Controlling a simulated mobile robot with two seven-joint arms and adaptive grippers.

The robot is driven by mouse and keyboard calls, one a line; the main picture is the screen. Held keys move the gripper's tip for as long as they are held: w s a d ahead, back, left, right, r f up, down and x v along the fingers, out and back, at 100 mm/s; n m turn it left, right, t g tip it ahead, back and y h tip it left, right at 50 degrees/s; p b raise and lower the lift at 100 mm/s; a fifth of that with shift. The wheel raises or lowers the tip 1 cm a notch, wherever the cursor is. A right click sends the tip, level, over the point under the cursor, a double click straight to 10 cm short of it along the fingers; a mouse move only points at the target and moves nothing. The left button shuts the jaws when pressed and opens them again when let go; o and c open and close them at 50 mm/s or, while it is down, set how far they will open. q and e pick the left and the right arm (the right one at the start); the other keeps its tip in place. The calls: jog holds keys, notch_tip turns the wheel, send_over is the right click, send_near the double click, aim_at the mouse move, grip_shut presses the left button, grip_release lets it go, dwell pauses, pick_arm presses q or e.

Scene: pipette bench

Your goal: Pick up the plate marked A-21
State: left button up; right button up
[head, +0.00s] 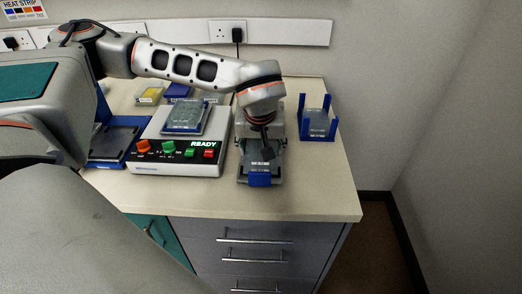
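Several plates are in view, but their labels are too small to read, so I cannot tell which is A-21. A dark plate (316,126) sits in a blue holder at the right. Another dark plate (262,168) lies on a stand with a blue front tab. My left gripper (266,154) points down over this stand, close to its plate; contact is unclear and its fingers are too small and dark to read. My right gripper is not in view.
The white instrument (172,160) has a lit READY display and coloured knobs. A blue-based stand (105,155) is left of it. Small yellow and blue boxes (150,96) stand behind. The bench (310,190) is clear at front right, with drawers below.

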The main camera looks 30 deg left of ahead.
pick_arm(q)
notch_tip(320, 180, up, 19)
jog(key=p, duration=0.1)
dwell(0.4)
notch_tip(320, 180, up, 3)
jog(key=p, duration=0.4)
dwell(0.5)
